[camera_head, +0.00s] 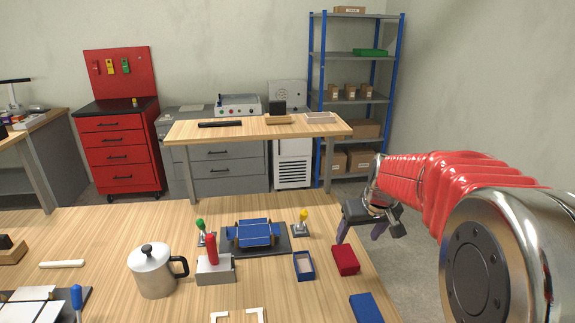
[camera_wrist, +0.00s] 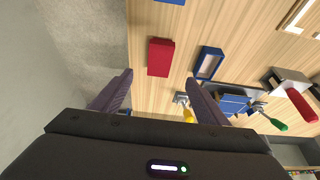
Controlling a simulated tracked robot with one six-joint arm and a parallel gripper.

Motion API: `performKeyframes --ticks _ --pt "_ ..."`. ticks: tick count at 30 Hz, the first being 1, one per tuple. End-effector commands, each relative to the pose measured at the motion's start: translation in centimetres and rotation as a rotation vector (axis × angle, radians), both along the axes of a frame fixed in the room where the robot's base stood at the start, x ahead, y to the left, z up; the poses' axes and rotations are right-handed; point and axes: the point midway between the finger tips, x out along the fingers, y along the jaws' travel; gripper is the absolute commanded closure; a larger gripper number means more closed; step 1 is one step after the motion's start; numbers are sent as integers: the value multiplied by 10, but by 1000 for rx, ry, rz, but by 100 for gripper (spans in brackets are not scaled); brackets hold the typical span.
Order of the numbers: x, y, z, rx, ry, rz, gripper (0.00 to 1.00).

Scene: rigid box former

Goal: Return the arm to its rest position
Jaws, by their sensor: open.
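My gripper (camera_head: 360,230) hangs past the right edge of the near table, on my red-sleeved arm. It is open and empty. In the wrist view my gripper (camera_wrist: 160,92) shows its two purple-grey fingers wide apart. The box former (camera_head: 252,236) stands on a dark base, with blue card panels on it. A red box (camera_head: 345,260) lies on the table near the gripper, apart from it, and it also shows in the wrist view (camera_wrist: 160,57) beyond the fingers. An open blue box (camera_head: 304,266) lies left of it.
A metal jug (camera_head: 152,270), a red-handled tool on a grey block (camera_head: 215,268), and yellow-knobbed (camera_head: 303,222) and green-knobbed clamps (camera_head: 201,230) stand on the table. A blue box (camera_head: 366,308) lies at the right edge. Open floor (camera_head: 400,262) lies to the right. A second table (camera_head: 245,131) stands behind.

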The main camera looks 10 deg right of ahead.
Motion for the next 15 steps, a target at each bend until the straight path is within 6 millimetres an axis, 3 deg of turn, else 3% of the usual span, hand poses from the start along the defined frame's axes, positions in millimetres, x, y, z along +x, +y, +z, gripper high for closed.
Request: performKeyframes --ticks 5,9,15 --pt "-11 2 -10 26 38 -50 32" --pt "-42 9 -24 45 96 -97 32" --pt "-82 27 -19 49 124 -126 32"
